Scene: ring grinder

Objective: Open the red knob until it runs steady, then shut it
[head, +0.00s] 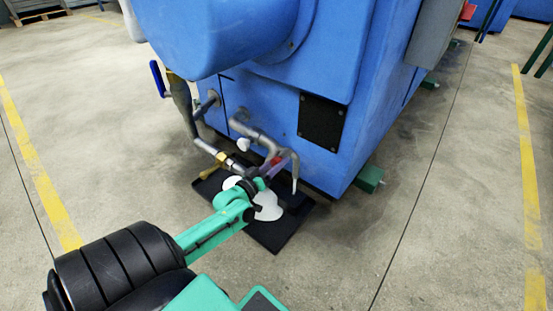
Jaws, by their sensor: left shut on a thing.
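The red knob (276,161) sits on the grey pipework low on the front of the blue machine (335,60). Only a small part of it shows. My left gripper (262,180) reaches in from the lower left and is shut at the knob, its fingers partly covering it. A grey spout (294,174) bends down just right of the knob. I cannot make out a stream from the spout. My right gripper is not in view.
A blue-handled lever (157,79) and a brass-coloured fitting (221,158) are on the pipes to the left. A green machine foot (369,179) stands to the right. The concrete floor is clear on both sides, with yellow lines.

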